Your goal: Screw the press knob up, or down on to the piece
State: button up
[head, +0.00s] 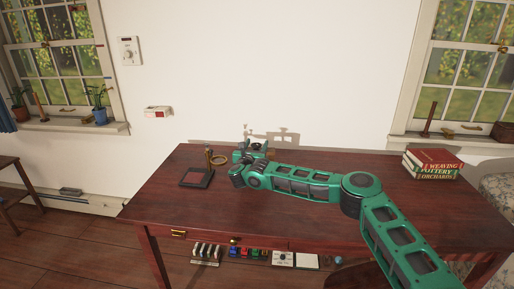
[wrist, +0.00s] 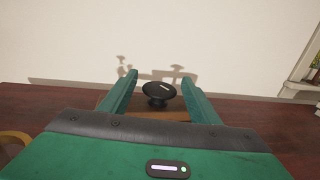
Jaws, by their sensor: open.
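The press knob (wrist: 159,91) is a round black disc with a pale line mark on top, on a short dark stem. In the wrist view it stands between the two green fingers of my gripper (wrist: 159,77), with a gap on each side. The fingers are open and hold nothing. Below the knob a strip of brown wood (wrist: 146,114) shows, partly hidden by my gripper's body. In the head view my gripper (head: 254,147) is over the back of the table and hides the press. The piece cannot be made out.
A dark square tray (head: 184,181), a small brass object (head: 209,155) and a ring (head: 220,161) are left of my gripper on the red-brown table (head: 300,222). Books (head: 433,164) are stacked at the right. The wall (head: 250,70) is close behind. The table's front middle is clear.

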jog(key=c, duration=1.1)
jog(key=shift+o, duration=0.2)
jog(key=shift+y, duration=0.4)
jog(key=n+y, duration=0.3)
jog(key=y, duration=0.2)
jog(key=shift+d+n, duration=0.15)
jog(key=shift+n, duration=0.25)
jog(key=n+g+y, duration=0.1)
jog(key=n+y, duration=0.1)
jog(key=y, duration=0.1)
jog(key=n+g+y, duration=0.1)
jog(key=n+y, duration=0.1)
jog(key=y, duration=0.1)
jog(key=shift+n+g+y, duration=0.3)
jog(key=shift+g+y, duration=0.1)
jog(key=n+g+y, duration=0.4)
jog(key=g+y, duration=0.1)
jog(key=shift+w, duration=0.1)
jog(key=shift+f+n+g+y, duration=0.15)
jog(key=shift+n+g+y, duration=0.95)
jog(key=shift+n+g, duration=0.85)
jog(key=shift+w+n+g, duration=0.1)
jog(key=shift+n+g, duration=0.25)
jog(key=shift+g, duration=0.7)
